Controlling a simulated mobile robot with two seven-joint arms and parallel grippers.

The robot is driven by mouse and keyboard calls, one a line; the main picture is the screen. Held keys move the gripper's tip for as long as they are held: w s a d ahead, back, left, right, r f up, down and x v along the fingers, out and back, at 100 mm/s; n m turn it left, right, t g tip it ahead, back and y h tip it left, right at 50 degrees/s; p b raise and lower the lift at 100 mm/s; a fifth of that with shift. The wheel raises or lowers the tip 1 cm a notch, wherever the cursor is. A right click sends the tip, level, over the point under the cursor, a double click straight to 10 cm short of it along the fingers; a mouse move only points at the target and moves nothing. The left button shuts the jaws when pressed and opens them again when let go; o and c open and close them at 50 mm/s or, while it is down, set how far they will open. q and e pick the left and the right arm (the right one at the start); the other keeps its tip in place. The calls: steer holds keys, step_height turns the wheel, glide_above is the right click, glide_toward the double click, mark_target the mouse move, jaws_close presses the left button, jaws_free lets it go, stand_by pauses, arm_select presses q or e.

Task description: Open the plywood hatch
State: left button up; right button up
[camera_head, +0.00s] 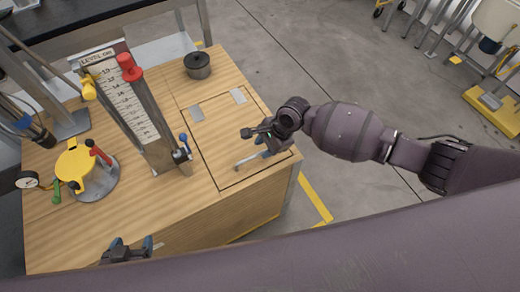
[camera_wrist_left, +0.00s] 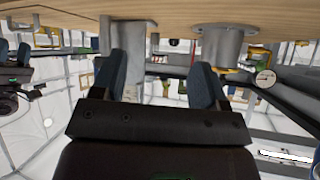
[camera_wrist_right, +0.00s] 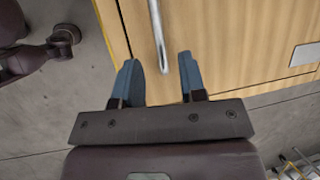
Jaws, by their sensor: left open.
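The plywood hatch (camera_head: 212,142) lies closed, flush in the wooden bench top. A grey bar handle (camera_head: 247,161) is near its front edge, with two metal hinge plates on the far side. My right gripper (camera_head: 250,132) is above the hatch, near the handle. In the right wrist view, the right gripper (camera_wrist_right: 160,75) is open and empty. The handle (camera_wrist_right: 158,35) there lies ahead of the fingertips, roughly in line with the gap, over the hatch (camera_wrist_right: 210,40). My left gripper (camera_head: 130,247) is open and empty at the bench's front edge; it also shows in the left wrist view (camera_wrist_left: 160,65).
A yellow round valve (camera_head: 76,165) on a grey base is further left. Concrete floor right of the bench is open.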

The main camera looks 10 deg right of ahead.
mark_target(258, 154)
steer(key=shift+b+x, duration=0.35)
steer(key=shift+x, duration=1.15)
jaws_close()
